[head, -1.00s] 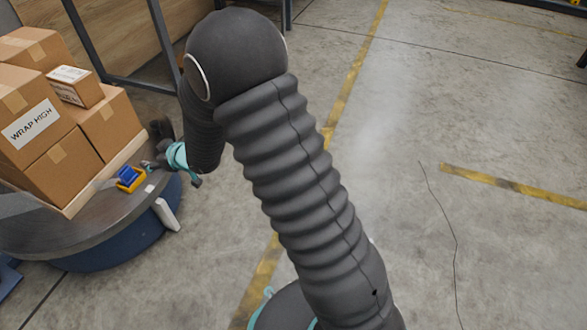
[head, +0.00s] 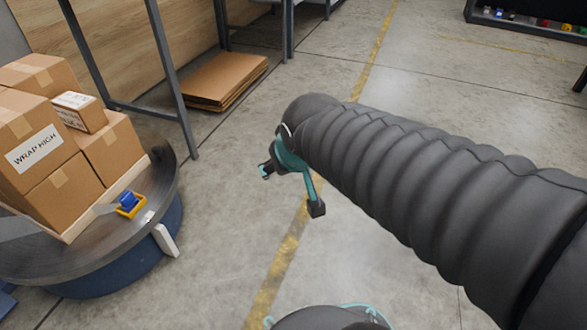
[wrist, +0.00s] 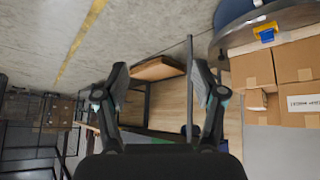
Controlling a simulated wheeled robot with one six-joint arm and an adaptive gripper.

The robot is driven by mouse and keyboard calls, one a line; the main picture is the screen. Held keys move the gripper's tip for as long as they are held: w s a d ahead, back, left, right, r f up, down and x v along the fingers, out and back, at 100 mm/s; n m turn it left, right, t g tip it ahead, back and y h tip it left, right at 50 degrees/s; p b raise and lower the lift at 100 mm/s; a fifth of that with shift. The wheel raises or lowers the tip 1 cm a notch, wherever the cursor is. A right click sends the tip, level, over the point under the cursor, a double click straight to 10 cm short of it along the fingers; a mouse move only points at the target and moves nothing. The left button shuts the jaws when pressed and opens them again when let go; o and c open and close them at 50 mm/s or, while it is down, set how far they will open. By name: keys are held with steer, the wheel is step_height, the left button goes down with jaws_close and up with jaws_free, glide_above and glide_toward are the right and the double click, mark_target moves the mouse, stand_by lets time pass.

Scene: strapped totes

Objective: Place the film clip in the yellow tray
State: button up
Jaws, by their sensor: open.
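The yellow tray (head: 139,209) is small and lies on the dark round turntable, beside the pallet edge, at the left of the head view. The blue film clip (head: 128,199) sits in it, within its yellow rim. In the wrist view the tray (wrist: 262,26) and the clip (wrist: 267,36) show at the upper right. My gripper (head: 265,172) is over open floor, well to the right of the tray and apart from it. In the wrist view my gripper (wrist: 160,78) has its two fingers spread with nothing between them.
Taped cartons (head: 35,140), one labelled WRAP HIGH, are stacked on the turntable (head: 150,240) behind the tray. Flat cardboard (head: 213,80) lies under a metal-legged table at the back. The floor around my gripper is clear.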

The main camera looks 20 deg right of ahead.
steer(key=s+d+m+g, duration=0.1)
steer(key=s, duration=0.9)
steer(key=shift+d+f+g, duration=0.15)
steer(key=shift+g, duration=0.15)
